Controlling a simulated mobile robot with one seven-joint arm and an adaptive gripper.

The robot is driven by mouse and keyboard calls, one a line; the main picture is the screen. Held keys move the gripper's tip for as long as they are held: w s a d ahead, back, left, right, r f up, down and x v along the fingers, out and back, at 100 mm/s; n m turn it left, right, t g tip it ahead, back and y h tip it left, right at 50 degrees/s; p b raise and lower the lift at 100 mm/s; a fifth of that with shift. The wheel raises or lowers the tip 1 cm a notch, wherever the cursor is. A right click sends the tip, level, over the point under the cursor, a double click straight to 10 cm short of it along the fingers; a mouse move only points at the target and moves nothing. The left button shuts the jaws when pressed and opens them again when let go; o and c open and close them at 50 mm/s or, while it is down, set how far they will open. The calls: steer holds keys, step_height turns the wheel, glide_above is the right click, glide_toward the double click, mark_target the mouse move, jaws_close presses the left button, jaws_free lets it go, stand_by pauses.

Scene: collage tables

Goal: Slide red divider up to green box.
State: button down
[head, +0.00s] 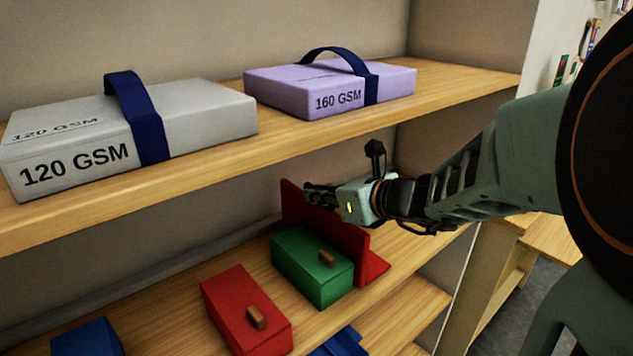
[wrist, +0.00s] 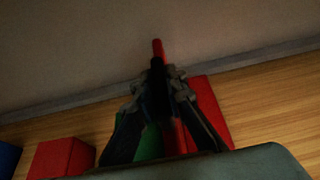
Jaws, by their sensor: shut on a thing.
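The red divider (head: 352,240) stands upright on the lower shelf, with a flat red foot (head: 377,267) on its right side. The green box (head: 308,267) with a brown knob is just left of the divider; they look very close, but I cannot tell if they touch. My gripper (head: 318,195) is shut on the divider's upper edge. In the wrist view my gripper (wrist: 162,85) straddles the divider (wrist: 158,48), its foot (wrist: 212,110) lies to the right, and the green box (wrist: 150,143) is mostly hidden behind the left finger.
A red box (head: 248,308) and a blue box (head: 84,338) stand further left on the lower shelf. The upper shelf (head: 210,150) above holds a grey pack (head: 200,108) and a purple pack (head: 290,92). The lower shelf right of the foot is clear.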

steer(key=c, duration=2)
jaws_free()
steer(key=shift+o, duration=0.2)
